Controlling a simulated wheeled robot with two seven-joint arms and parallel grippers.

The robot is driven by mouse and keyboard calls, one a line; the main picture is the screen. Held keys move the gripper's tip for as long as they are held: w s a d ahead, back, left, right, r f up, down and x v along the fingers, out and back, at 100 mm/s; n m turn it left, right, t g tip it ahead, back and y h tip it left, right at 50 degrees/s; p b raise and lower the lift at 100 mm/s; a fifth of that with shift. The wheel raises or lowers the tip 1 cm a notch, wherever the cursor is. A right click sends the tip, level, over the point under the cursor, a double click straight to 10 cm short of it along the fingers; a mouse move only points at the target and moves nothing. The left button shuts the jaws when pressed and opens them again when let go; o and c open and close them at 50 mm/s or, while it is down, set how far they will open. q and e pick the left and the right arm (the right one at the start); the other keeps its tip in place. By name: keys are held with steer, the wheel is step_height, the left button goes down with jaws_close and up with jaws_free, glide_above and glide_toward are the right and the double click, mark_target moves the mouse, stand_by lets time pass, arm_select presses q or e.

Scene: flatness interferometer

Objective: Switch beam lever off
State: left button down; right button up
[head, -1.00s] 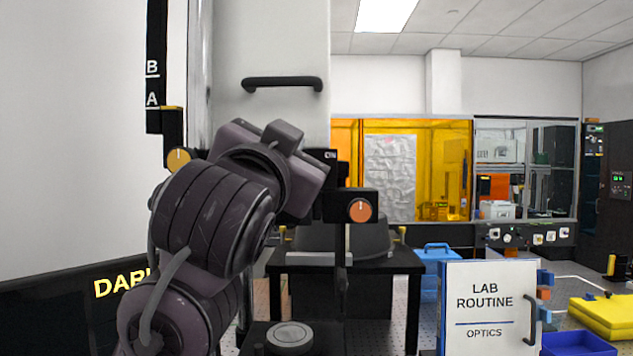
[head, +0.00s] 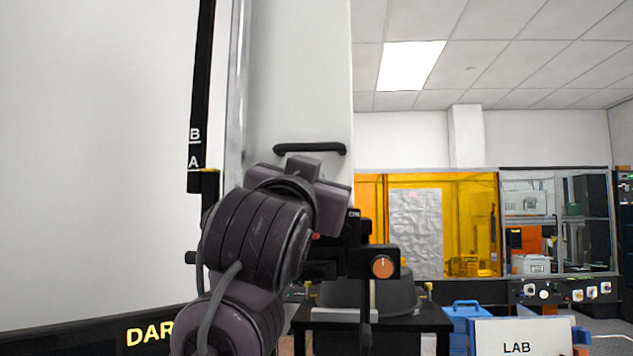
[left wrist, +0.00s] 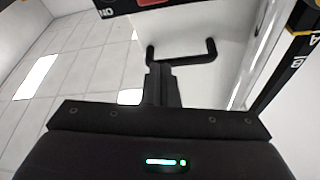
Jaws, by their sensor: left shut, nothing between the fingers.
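The beam lever's black housing with an "ON" label (head: 354,214) stands partly behind my left arm in the head view. A small red part (head: 316,236) shows beside it, which may be the lever. In the left wrist view the upside-down "ON" label (left wrist: 108,12) and a red piece (left wrist: 155,2) sit at the top edge. My left gripper (left wrist: 161,72) is shut and empty, with its fingers pointing toward that housing and apart from it in the picture. The lever's setting cannot be told. My right gripper is not in view.
An orange knob (head: 382,266) on a black block is right of my left arm. A black handle (head: 310,149) is on the white panel above. A black A/B scale post (head: 203,120) stands left. A black table (head: 400,318) and a LAB sign (head: 520,345) are lower right.

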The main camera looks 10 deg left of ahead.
arm_select(q)
steer(key=b+v, duration=0.3)
steer(key=v, duration=0.5)
steer(key=shift+s+d+f, duration=0.2)
steer(key=shift+f, duration=0.25)
